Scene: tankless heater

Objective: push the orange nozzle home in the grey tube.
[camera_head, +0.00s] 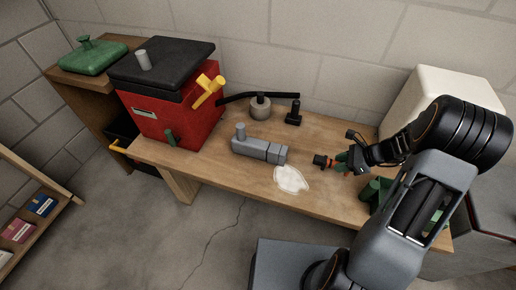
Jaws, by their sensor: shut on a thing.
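The grey tube (257,149) lies on the wooden bench, with a short upright stub at its left end and its blocky right end facing my gripper. My gripper (341,162) is to the right of the tube, over the bench. It is shut on the orange nozzle (331,163), which shows as a small orange band with a dark piece (319,160) at its left end. The nozzle points left, towards the tube, and a clear gap separates the two. The part of the nozzle between the fingers is hidden. I cannot tell its exact height above the bench.
A white puddle-like patch (291,179) lies in front of the tube. A red box (178,108) with a black lid stands left. Behind are a round grey weight-like object (260,107) and a small black object (294,113). A white block (433,94) stands back right.

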